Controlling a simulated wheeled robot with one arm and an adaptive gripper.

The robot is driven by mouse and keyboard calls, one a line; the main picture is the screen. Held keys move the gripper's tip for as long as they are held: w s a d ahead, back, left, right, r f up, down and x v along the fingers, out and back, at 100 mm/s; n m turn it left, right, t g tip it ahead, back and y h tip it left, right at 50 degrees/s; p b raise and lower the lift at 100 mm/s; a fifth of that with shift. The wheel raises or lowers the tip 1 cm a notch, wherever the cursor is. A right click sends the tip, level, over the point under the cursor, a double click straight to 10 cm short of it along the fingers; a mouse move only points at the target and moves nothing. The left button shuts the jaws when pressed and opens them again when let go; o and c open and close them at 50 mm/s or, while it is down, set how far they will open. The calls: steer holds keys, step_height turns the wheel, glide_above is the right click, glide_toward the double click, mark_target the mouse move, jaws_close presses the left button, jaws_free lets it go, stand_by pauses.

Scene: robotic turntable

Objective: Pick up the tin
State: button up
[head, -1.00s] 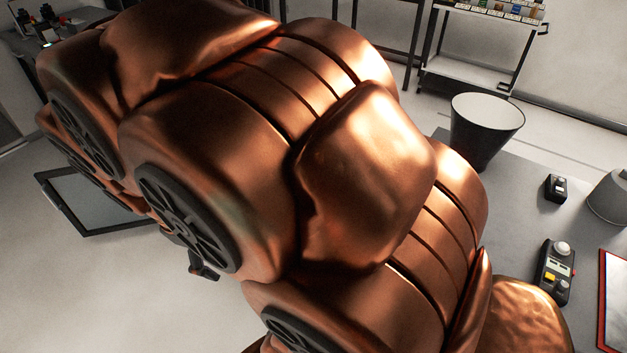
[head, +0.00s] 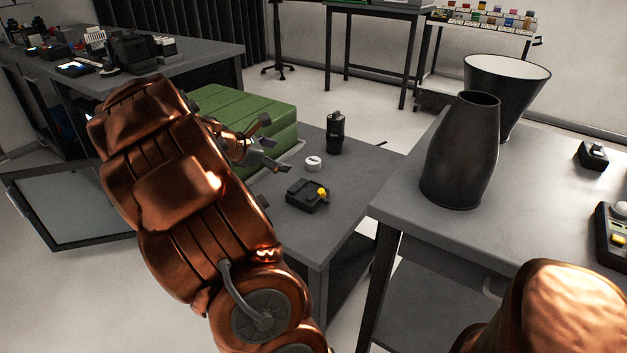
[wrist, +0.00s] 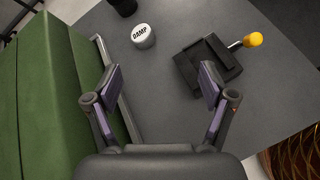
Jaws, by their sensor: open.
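A small white tin (head: 313,163) stands on the low grey table in the head view. In the wrist view the tin (wrist: 143,35) shows a white lid with the word DAMP, beyond my fingertips and a little left of centre. My gripper (wrist: 160,82) is open and empty, its two fingers wide apart over the table. In the head view my gripper (head: 268,140) is to the left of the tin and apart from it.
A black box with a yellow knob (head: 308,194) sits close to the tin. A green case (head: 245,115) lies left, a dark canister (head: 335,132) behind. A dark vase (head: 461,155) stands on the right table (head: 400,195).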

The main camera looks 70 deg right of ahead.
mark_target(309, 162)
steer(key=d+f+n+b, duration=0.1)
steer(key=d+f, duration=0.2)
steer(key=d+f+n+h+b, duration=0.1)
steer(key=d+f+b, duration=0.1)
steer(key=d+f, duration=0.1)
steer(key=d+f+n+b, duration=0.2)
steer(key=d+f, duration=0.1)
steer(key=d, duration=0.1)
steer(key=shift+w+d+f+h, duration=0.1)
steer(key=shift+w+d+h, duration=0.1)
steer(key=shift+h, duration=0.2)
steer(key=shift+s+d+f+g+b, duration=0.1)
steer(key=shift+d+f+g+b, duration=0.2)
steer(key=shift+d+b, duration=0.25)
steer(key=b+x, duration=0.2)
steer(key=x, duration=0.5)
steer(key=shift+s+a+b, duration=0.15)
steer(key=shift+b, duration=0.2)
steer(key=shift+d, duration=0.3)
steer(key=shift+c, duration=0.3)
steer(key=c, duration=1.2)
